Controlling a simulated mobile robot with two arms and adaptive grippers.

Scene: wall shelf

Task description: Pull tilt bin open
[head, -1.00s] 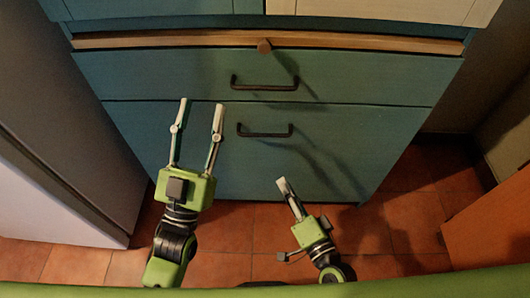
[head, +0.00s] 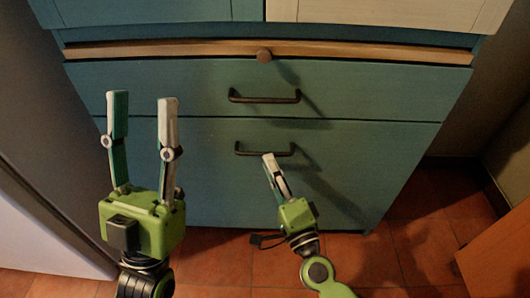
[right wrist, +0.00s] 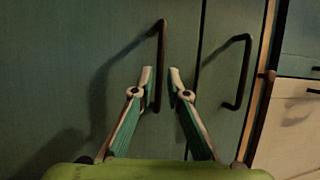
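The tilt bin appears to be the large teal lower front (head: 225,187) of the cabinet, with a dark bar handle (head: 265,152) near its top edge. It looks closed, flush with the drawer above. My right gripper (head: 269,157) is just at this handle. In the right wrist view its two fingers (right wrist: 160,76) are apart, and the dark handle (right wrist: 162,45) runs between the tips; whether they touch it I cannot tell. My left gripper (head: 143,101) is open and empty in front of the cabinet's left side.
A teal drawer (head: 180,88) with its own dark handle (head: 264,99) is above the bin. A wooden board with a round knob (head: 264,56) is over that. A pale appliance (head: 40,225) stands at left, an orange-brown piece (head: 500,255) at lower right.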

